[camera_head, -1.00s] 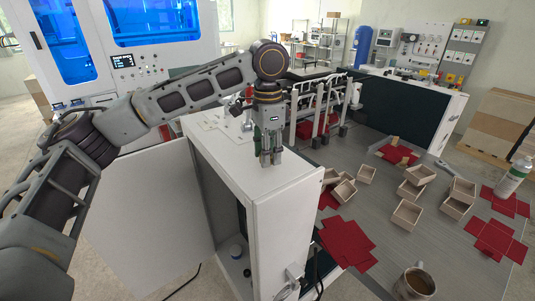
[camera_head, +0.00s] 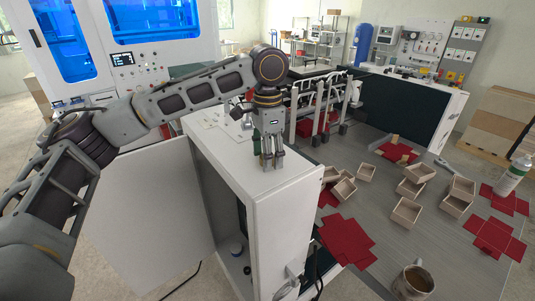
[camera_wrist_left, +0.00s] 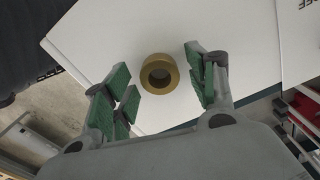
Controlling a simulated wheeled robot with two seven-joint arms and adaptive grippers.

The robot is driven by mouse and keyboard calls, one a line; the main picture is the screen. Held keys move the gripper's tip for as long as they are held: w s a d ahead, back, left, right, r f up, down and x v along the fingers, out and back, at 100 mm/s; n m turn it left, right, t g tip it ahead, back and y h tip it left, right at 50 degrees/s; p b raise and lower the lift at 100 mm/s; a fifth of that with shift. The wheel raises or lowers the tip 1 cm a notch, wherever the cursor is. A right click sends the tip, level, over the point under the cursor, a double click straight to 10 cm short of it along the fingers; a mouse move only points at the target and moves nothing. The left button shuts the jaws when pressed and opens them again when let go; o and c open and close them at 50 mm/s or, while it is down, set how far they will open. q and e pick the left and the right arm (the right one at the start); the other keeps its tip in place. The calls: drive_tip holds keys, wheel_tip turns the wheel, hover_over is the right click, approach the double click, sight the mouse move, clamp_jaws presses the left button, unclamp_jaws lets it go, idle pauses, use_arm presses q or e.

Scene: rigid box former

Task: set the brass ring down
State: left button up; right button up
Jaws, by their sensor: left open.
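The brass ring (camera_wrist_left: 159,74) shows in the left wrist view, lying on the white cabinet top (camera_wrist_left: 120,30), with its hole facing the camera. My left gripper (camera_wrist_left: 163,92) is open, its green-padded fingers on either side of the ring and apart from it. In the head view my left gripper (camera_head: 272,163) points down over the white cabinet top (camera_head: 240,172). The ring cannot be made out there; the fingers may hide it. My right gripper is in neither view.
The cabinet's door (camera_head: 150,215) stands open at left. At right, the grey table holds several open boxes (camera_head: 406,212), red blanks (camera_head: 345,240), a mug (camera_head: 414,281) and a spray can (camera_head: 513,176). A machine with metal rails (camera_head: 318,112) stands behind the cabinet.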

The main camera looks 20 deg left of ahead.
use_arm(q)
wheel_tip(320, 180, up, 8)
drive_tip(key=shift+f+b, duration=0.1)
drive_tip(key=shift+b, duration=0.5)
drive_tip(key=shift+r+p, duration=0.3)
drive_tip(key=shift+r, duration=1.9)
